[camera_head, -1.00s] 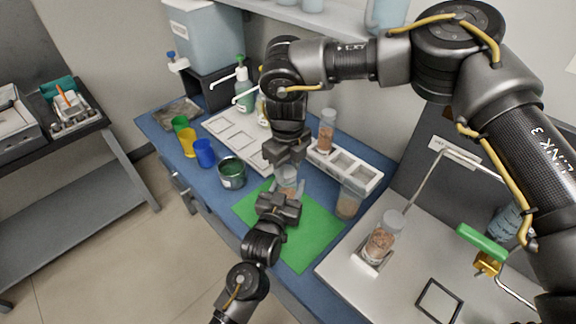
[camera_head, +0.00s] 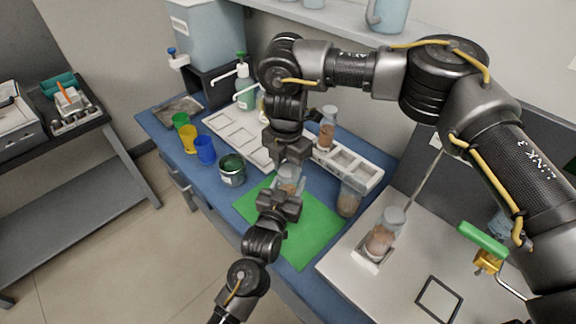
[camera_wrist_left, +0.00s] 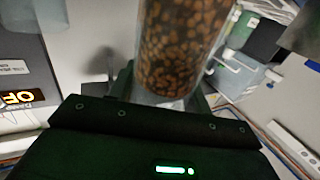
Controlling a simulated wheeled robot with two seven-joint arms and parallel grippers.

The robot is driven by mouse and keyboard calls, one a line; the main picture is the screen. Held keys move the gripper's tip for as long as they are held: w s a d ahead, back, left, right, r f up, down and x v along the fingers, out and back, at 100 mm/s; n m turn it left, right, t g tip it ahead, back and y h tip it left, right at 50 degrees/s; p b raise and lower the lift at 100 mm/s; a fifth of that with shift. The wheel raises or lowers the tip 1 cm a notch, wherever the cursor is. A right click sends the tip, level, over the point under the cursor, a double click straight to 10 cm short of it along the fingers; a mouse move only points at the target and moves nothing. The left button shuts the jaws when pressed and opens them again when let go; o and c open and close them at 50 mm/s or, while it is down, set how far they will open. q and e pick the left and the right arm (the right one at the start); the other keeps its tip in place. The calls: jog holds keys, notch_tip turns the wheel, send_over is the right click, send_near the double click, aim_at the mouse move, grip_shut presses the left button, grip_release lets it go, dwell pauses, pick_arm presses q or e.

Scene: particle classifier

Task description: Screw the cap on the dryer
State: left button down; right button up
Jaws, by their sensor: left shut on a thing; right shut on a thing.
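A clear jar of brown particles (camera_head: 287,182), which I take as the dryer, is upright above the green mat (camera_head: 318,236). My left gripper (camera_head: 287,191) is shut on its body from the front. The jar also shows large in the left wrist view (camera_wrist_left: 180,50), full of brown grains between the fingers. My right gripper (camera_head: 290,163) points straight down over the jar and is shut at its top. The cap is hidden by the right fingers, so I cannot tell how it sits on the jar.
A white rack (camera_head: 361,172) with a jar (camera_head: 327,128) stands behind, and another jar (camera_head: 349,199) stands right of the mat. A further jar (camera_head: 386,231) stands on the pale bench. Cups (camera_head: 205,150) and a dark green can (camera_head: 232,169) are left. The mat's front right is clear.

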jog(key=m, duration=0.7)
jog(key=shift+w+m, duration=0.1)
jog(key=shift+m, duration=0.3)
jog(key=m, duration=0.7)
jog(key=shift+w, duration=0.1)
jog(key=m, duration=0.7)
jog(key=shift+m, duration=0.4)
jog(key=m, duration=0.6)
jog(key=shift+d, duration=0.1)
jog(key=o, duration=0.9)
jog(key=shift+f, duration=0.1)
jog(key=shift+r, duration=2.25)
